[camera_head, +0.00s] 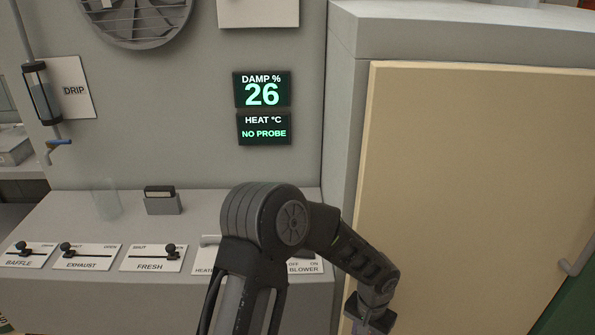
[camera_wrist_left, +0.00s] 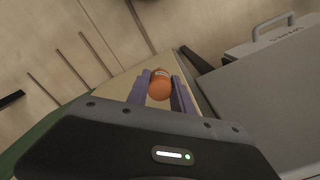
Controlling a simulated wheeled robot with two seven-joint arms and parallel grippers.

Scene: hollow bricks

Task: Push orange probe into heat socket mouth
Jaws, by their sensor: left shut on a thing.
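The orange probe (camera_wrist_left: 159,86) shows in the left wrist view as a short rounded orange piece with a pale mark near its far end. My left gripper (camera_wrist_left: 161,76) is shut on it, with one purple finger on each side. In the head view my left arm crosses the front of the console, and its gripper end (camera_head: 370,318) is at the bottom edge, in front of the cream door; the probe cannot be made out there. I cannot make out the heat socket mouth in either view. The heat display (camera_head: 264,129) reads "NO PROBE". My right gripper is not in view.
The sloped console (camera_head: 120,223) carries labelled slider plates, such as the fresh plate (camera_head: 152,258); my arm hides part of the heat and blower plates. A clear cup (camera_head: 106,203) and a small grey holder (camera_head: 162,203) stand behind. The cream door (camera_head: 470,180) fills the right.

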